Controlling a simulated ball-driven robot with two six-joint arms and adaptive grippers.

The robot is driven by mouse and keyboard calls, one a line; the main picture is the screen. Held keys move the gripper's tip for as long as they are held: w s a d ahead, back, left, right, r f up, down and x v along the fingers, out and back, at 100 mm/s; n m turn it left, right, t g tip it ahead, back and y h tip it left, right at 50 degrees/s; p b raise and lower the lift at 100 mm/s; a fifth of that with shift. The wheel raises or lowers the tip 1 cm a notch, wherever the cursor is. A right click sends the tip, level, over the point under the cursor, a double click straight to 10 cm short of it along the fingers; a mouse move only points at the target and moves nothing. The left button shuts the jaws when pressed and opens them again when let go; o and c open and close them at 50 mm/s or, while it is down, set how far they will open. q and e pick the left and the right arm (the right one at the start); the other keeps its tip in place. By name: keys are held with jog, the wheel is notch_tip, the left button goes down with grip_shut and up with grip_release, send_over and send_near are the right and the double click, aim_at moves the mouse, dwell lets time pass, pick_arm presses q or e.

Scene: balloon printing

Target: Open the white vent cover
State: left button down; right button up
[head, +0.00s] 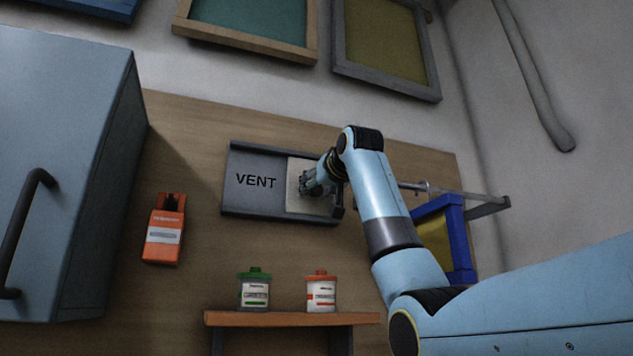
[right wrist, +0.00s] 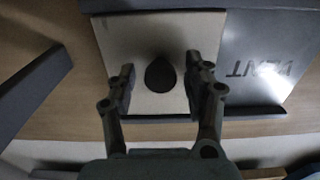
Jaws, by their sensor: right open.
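The white vent cover (head: 302,199) sits at the right end of a dark grey vent panel (head: 256,202) marked VENT, on the wooden wall board. In the right wrist view the cover (right wrist: 130,40) carries a dark round knob (right wrist: 160,74). My right gripper (head: 307,183) is in front of the cover. In the right wrist view its two fingers (right wrist: 159,80) are open, one on each side of the knob, with a gap on both sides. Whether the fingertips touch the cover cannot be told. My left gripper is not in view.
A blue-grey cabinet (head: 60,170) with a dark handle stands at the left. An orange device (head: 164,232) hangs on the board. Below, a small shelf (head: 290,319) bears a green-lidded jar (head: 254,291) and an orange-lidded jar (head: 320,292). A blue frame (head: 458,238) is behind my right arm.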

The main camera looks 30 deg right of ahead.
jog(key=shift+w, duration=0.25)
grip_shut()
dwell(0.3)
